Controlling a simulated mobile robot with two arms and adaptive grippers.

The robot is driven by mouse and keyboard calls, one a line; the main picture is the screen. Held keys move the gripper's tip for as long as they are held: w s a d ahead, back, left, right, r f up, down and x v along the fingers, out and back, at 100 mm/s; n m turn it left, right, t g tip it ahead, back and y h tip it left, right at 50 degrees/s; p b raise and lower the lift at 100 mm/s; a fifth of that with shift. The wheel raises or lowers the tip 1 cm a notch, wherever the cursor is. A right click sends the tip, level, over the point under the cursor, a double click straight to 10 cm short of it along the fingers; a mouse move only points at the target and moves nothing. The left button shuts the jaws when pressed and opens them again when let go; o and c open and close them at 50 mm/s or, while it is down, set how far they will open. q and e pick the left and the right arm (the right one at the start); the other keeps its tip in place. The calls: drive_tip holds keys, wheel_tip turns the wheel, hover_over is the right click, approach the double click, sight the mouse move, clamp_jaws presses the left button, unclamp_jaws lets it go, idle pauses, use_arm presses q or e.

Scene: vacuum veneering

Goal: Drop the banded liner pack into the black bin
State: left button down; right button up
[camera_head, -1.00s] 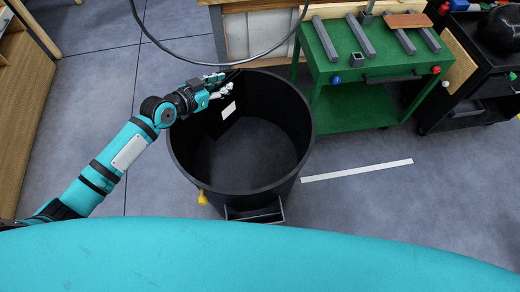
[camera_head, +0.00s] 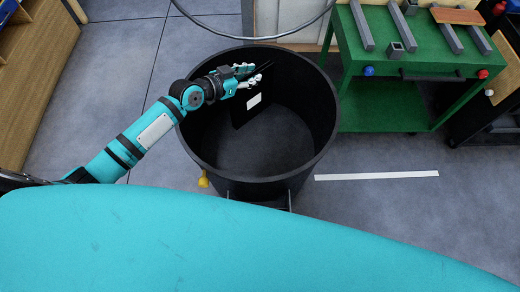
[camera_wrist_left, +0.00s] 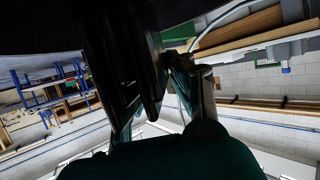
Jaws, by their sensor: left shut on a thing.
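The black bin (camera_head: 262,188) is a large round open tub on the floor, in the middle of the head view. My left gripper (camera_head: 256,77) reaches in from the left over the bin's mouth, near its far left part. It is shut on the liner pack (camera_head: 243,112), a thin dark pack with a white label (camera_head: 253,99). The pack hangs down from the fingers, inside the bin's outline. Its band cannot be made out. In the left wrist view, dark panels (camera_wrist_left: 118,55) between the fingers block much of the view. My right gripper is not in view.
A green workbench (camera_head: 385,106) with grey bars on it stands at the right behind the bin. A hose (camera_head: 250,37) loops above the bin's far rim. A wooden cabinet (camera_head: 38,85) is at the left. A white strip (camera_head: 376,176) lies on clear floor.

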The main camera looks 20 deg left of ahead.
use_arm(q)
drive_tip(key=shift+f, duration=0.35)
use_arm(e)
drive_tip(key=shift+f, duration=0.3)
use_arm(q)
drive_tip(key=c, duration=1.1)
unclamp_jaws()
drive_tip(key=v, duration=1.2)
drive_tip(key=shift+f, duration=0.15)
